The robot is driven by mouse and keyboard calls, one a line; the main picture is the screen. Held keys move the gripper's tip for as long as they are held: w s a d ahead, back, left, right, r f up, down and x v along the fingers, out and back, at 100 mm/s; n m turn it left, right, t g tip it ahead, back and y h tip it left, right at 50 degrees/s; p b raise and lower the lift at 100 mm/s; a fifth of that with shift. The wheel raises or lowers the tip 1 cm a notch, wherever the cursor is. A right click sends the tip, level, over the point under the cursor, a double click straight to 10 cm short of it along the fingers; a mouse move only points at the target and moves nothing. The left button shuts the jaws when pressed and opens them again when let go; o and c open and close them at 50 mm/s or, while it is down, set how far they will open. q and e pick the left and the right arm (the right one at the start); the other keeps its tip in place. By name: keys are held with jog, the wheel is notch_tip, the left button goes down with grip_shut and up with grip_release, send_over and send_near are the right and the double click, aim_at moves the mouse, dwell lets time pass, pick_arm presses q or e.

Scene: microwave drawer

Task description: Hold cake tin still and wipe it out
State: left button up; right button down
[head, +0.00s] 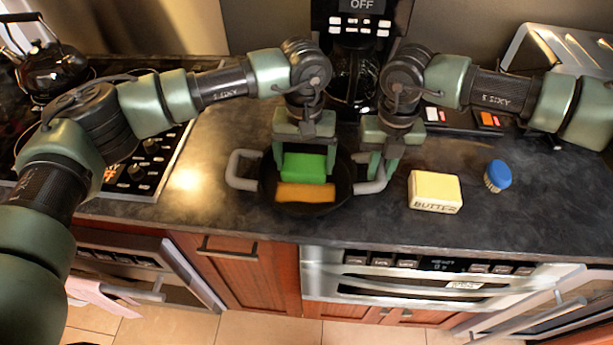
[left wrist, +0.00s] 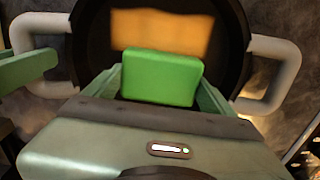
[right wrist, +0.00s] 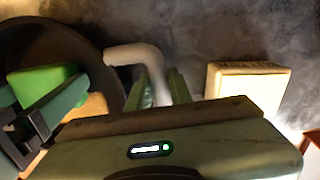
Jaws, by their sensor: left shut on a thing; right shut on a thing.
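The dark round cake tin (head: 262,195) with two pale grey handles sits on the countertop. An orange-brown patch (head: 306,193) lies on its inside floor, and also shows in the left wrist view (left wrist: 160,30). My left gripper (head: 304,160) is shut on a green sponge (head: 304,167) inside the tin, beside the patch; the sponge sits between the fingers in the left wrist view (left wrist: 162,78). My right gripper (head: 378,168) is shut on the tin's right handle (head: 372,186), also seen in the right wrist view (right wrist: 138,56). The fingertips partly hide the handle.
A pale yellow butter block (head: 434,191) stands right of the tin, with a blue-capped jar (head: 497,176) further right. A coffee maker (head: 352,75) stands behind. The stove (head: 150,165) with a dark kettle (head: 50,68) is at left. The counter's front edge is close to the tin.

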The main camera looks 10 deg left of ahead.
aim_at(316, 173)
pick_arm(q)
jog(key=shift+s+a+f, duration=0.1)
jog(key=shift+a+f, duration=0.1)
jog(key=shift+a, duration=0.75)
jog(key=shift+w+d+r, duration=0.1)
jog(key=shift+d+r, duration=0.05)
jog(key=shift+d, duration=1)
jog(key=shift+w+d+r, duration=0.1)
jog(key=shift+d, duration=1.05)
jog(key=shift+r, duration=0.1)
jog(key=shift+r, duration=0.3)
jog(key=shift+s, duration=1.4)
jog(key=shift+f, duration=0.5)
